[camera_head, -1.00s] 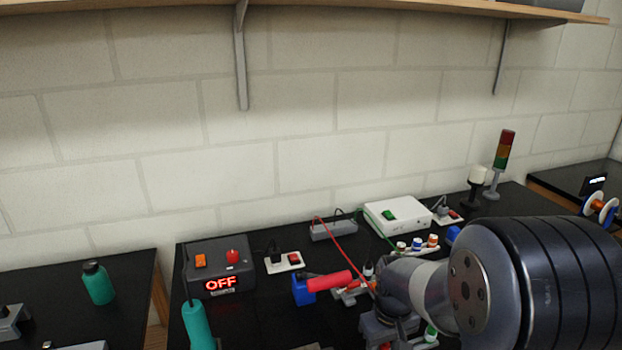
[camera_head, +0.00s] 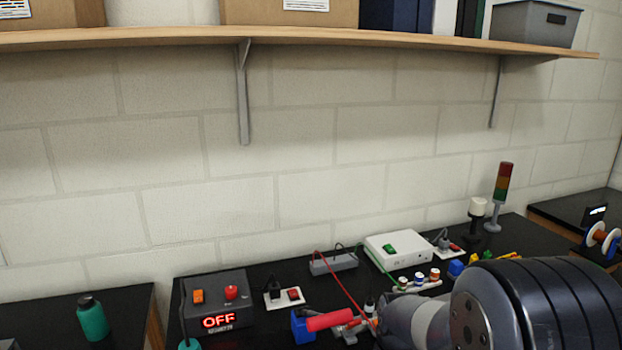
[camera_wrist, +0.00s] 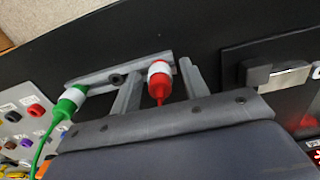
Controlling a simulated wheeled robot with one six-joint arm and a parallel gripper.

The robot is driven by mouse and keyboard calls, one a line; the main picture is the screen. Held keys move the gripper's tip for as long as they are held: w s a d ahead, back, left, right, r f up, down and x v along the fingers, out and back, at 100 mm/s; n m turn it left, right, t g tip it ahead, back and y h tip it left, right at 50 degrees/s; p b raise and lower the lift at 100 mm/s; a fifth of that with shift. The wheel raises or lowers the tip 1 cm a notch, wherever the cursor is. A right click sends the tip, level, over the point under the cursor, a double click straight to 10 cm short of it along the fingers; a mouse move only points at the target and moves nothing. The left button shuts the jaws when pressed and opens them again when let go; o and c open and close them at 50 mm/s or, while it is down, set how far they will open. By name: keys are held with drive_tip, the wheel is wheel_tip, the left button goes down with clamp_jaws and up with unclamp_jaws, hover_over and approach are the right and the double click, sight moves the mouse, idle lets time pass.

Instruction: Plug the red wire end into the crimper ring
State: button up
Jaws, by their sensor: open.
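In the wrist view the red wire end (camera_wrist: 159,78), with a white collar, stands in a grey holder bar (camera_wrist: 100,78). A green wire end (camera_wrist: 70,100) sits at the bar's left end. My gripper (camera_wrist: 160,68) is open, with one finger on each side of the red wire end. I cannot tell whether either finger touches it. In the head view the red wire (camera_head: 345,287) runs down behind my arm, which hides the gripper. A red-handled tool with a blue block (camera_head: 302,326) lies left of my arm; I cannot make out a crimper ring.
A dark box reading OFF (camera_head: 215,303) and a socket plate (camera_head: 285,298) stand at left. A white box (camera_head: 398,250), coloured jars and a signal tower (camera_head: 501,190) stand at the back right. A metal fitting (camera_wrist: 275,75) is right of the gripper in the wrist view.

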clamp_jaws()
idle(0.4)
drive_tip(key=shift+r, duration=0.1)
drive_tip(key=shift+r+p, duration=2.45)
drive_tip(key=shift+r, duration=0.5)
